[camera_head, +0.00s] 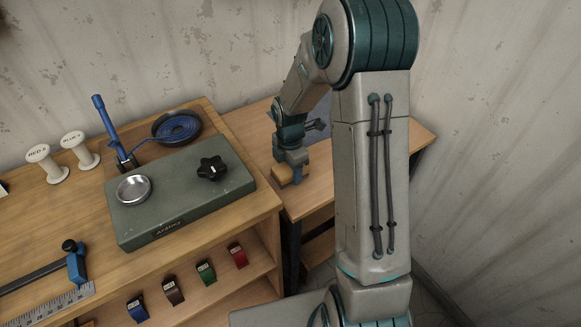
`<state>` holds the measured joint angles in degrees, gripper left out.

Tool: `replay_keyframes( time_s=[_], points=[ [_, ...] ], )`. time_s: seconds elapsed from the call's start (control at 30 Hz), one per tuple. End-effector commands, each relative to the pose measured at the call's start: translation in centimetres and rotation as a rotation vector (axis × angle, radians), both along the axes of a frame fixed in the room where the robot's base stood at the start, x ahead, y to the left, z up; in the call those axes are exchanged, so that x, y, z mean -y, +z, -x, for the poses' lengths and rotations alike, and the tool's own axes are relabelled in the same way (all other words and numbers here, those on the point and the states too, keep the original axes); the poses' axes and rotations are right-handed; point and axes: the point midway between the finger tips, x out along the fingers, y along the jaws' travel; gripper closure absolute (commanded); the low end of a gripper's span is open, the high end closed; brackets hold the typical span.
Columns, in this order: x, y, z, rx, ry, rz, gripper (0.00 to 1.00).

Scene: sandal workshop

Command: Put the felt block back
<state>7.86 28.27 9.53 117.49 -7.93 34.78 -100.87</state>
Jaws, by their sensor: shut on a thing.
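My gripper (291,168) is at the side table, fingers pointing down, just right of the green-topped box. It is shut on a small tan block (282,176), which appears to be the felt block. The block is low over the side table top, close to its left edge. I cannot tell whether it touches the wood. My arm hides part of the table behind it.
The side table (408,128) has bare wood at right; a grey item (316,131) lies behind my gripper.

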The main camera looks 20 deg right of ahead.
Motion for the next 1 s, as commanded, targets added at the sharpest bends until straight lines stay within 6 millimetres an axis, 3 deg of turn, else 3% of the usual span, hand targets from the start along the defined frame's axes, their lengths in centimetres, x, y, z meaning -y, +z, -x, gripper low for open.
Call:
replay_keyframes(
  time_s=[0.13, 0.17, 0.23, 0.63, 1.0],
  points=[
    [0.0, -0.4, 0.0, 0.000, 0.000, 0.000, 0.69],
    [0.0, -0.4, 0.0, 0.000, 0.000, 0.000, 0.41],
    [0.0, -0.3, 0.0, 0.000, 0.000, 0.000, 0.22],
    [0.0, 0.5, -0.1, 0.002, 0.000, 0.000, 0.22],
    [0.0, 7.9, -0.1, 0.005, -0.001, 0.000, 0.22]
  ],
)
